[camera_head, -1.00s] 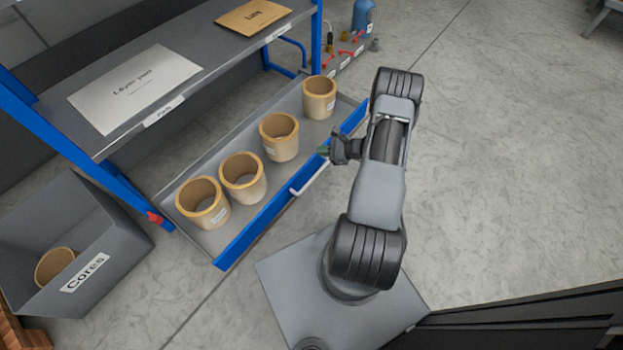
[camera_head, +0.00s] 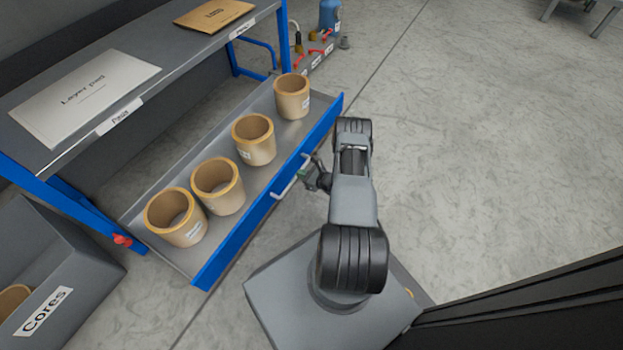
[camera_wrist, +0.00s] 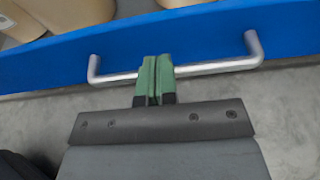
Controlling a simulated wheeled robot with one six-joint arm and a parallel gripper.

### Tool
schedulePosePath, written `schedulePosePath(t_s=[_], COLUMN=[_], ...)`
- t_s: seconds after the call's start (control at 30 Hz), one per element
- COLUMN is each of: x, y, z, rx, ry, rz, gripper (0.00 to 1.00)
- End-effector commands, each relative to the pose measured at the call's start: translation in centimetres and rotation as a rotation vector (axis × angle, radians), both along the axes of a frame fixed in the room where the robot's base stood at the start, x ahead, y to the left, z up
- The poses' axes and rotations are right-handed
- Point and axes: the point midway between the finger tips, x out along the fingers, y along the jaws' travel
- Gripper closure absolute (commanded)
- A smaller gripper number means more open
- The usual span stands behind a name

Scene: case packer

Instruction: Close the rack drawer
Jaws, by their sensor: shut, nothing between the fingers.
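The rack drawer (camera_head: 218,262) is pulled out from under the shelf, with a blue front and a grey tray. Its silver handle (camera_head: 284,188) is on the blue front and also shows in the wrist view (camera_wrist: 215,67). My gripper (camera_head: 305,174) is at the drawer front by the handle. In the wrist view its green fingers (camera_wrist: 155,75) are together and overlap the handle bar left of its middle. Whether they touch the bar I cannot tell. Several tan cores (camera_head: 255,140) stand upright in a row in the drawer.
The shelf above holds a layer pad sheet (camera_head: 82,92) and a brown envelope (camera_head: 214,16). A grey bin labelled Cores (camera_head: 85,262) stands at the lower left. A blue bottle (camera_head: 329,18) is behind the rack.

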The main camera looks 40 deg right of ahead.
Motion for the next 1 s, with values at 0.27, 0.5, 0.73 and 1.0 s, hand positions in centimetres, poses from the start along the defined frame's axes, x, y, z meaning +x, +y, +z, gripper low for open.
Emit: schedulePosePath(t_s=[0.27,0.5,0.73,1.0], x=[3.6,4.9,5.0,4.9], y=[1.7,2.2,2.3,2.2], z=[-0.7,-0.5,-0.4,-0.4], rx=[0.0,-0.001,0.0,0.001], ry=[-0.001,0.0,0.0,0.0], rz=[0.002,0.001,0.0,-0.001], gripper=[1.0,1.0,1.0,1.0])
